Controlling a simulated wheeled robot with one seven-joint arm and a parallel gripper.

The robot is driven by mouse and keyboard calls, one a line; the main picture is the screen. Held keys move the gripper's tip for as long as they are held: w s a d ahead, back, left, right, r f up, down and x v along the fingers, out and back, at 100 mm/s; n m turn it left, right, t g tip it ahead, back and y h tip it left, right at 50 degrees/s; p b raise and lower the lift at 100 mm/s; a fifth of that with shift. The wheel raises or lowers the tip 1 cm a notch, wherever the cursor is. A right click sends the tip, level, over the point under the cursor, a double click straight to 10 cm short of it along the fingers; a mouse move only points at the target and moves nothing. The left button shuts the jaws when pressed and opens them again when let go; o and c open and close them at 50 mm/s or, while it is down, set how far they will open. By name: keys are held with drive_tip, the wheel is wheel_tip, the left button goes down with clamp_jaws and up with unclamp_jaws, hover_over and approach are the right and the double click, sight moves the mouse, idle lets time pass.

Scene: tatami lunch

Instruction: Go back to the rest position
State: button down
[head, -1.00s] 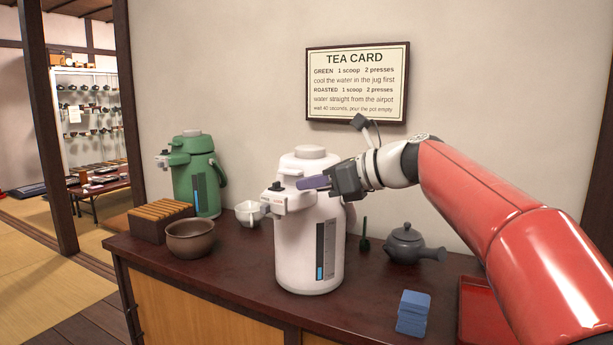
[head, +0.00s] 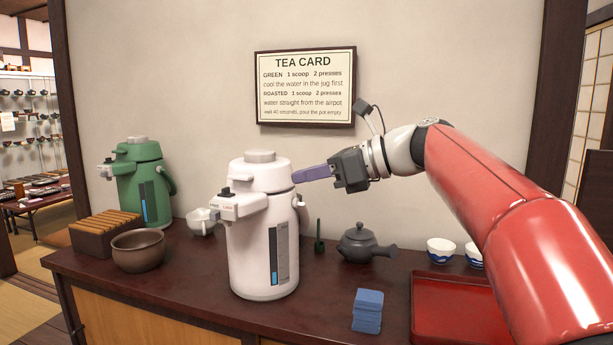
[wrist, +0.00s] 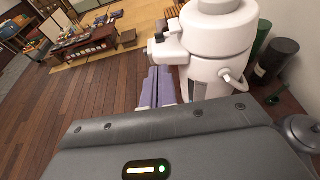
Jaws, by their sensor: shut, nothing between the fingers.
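My gripper (head: 296,175) is at the end of my red arm, in the air above the counter. Its purple fingers point left and are shut with nothing between them. In the head view the fingertips are just right of the top of the white airpot (head: 265,240); I cannot tell whether they touch it. In the wrist view the shut fingers (wrist: 157,82) show beside the white airpot (wrist: 215,45). The airpot stands upright on the dark counter (head: 190,290).
A green airpot (head: 142,185), brown bowl (head: 138,250) and white jug (head: 203,222) stand at left. A grey teapot (head: 366,243), blue stack (head: 367,311), red tray (head: 455,315) and white-and-blue cups (head: 440,250) are at right. A tea card (head: 305,87) hangs on the wall.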

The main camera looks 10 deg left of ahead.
drive_tip(key=s+d+f+n+h, duration=0.4)
drive_tip(key=s+d+f+n, duration=0.3)
drive_tip(key=f, duration=0.3)
drive_tip(key=s+d+f+n+t+h, duration=0.1)
drive_tip(key=s+d+f+n+h, duration=0.4)
drive_tip(key=s+f, duration=0.5)
drive_tip(key=s+d+f+n+t+h, duration=0.1)
drive_tip(key=s+d+f+n+h, duration=0.4)
drive_tip(key=s+d+f+n, duration=0.3)
wheel_tip(320, 180, down, 3)
drive_tip(key=shift+s+d+f+n, duration=0.1)
drive_tip(key=shift+s+d+n, duration=0.25)
drive_tip(key=shift+d, duration=0.6)
